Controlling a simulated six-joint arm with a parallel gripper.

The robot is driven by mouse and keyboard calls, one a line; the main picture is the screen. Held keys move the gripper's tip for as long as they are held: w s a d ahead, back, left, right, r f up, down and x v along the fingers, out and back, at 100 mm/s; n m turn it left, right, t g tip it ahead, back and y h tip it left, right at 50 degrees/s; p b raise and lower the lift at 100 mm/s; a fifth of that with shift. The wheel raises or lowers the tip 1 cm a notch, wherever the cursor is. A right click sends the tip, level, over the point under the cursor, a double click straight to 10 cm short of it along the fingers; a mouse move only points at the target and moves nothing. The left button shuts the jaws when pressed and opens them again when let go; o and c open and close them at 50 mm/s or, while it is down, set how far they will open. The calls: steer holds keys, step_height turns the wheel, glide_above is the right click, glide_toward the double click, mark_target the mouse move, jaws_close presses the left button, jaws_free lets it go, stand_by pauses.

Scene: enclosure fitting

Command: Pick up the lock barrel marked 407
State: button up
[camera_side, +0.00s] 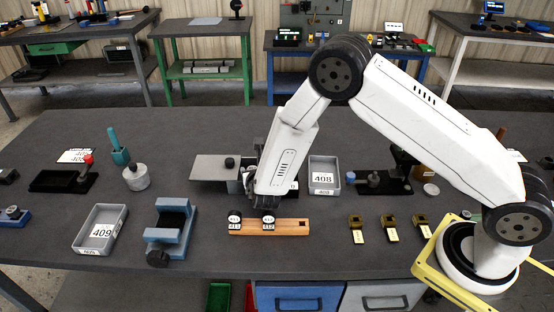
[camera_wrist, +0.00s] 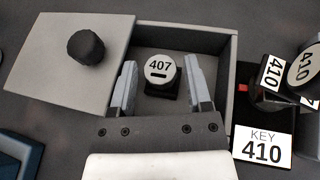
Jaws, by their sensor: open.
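The lock barrel marked 407 (camera_wrist: 159,68) is a black piece with a white round face and a dark slot, standing in a grey box (camera_wrist: 232,62) whose lid (camera_wrist: 65,55), with a black knob (camera_wrist: 86,46), lies to the left and leaves the right part open. My gripper (camera_wrist: 160,62) is open, with one finger on each side of the barrel and a gap visible on both sides. I cannot tell how deep the fingertips are. In the side view the lid (camera_side: 212,168) shows left of my arm, which hides the barrel and most of the box.
Right of the box are a KEY 410 card (camera_wrist: 262,148) and black pieces marked 410 (camera_wrist: 303,68). A wooden rack (camera_side: 285,227) with two marked barrels stands in front. Grey trays 408 (camera_side: 323,168) and 409 (camera_side: 87,241) and a blue fixture (camera_side: 170,236) stand around.

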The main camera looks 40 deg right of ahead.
jaws_close()
steer(key=shift+r, duration=0.15)
steer(key=shift+r, duration=0.75)
steer(key=s+r, duration=0.3)
steer(key=r, duration=0.2)
steer(key=s+r, duration=0.2)
steer(key=shift+s+d+r, duration=0.15)
steer(key=shift+s+r, duration=0.15)
steer(key=shift+r, duration=0.05)
steer(key=s+r, duration=0.3)
steer(key=s, duration=0.5)
steer(key=shift+s+d+r, duration=0.2)
steer(key=shift+d+r, duration=0.1)
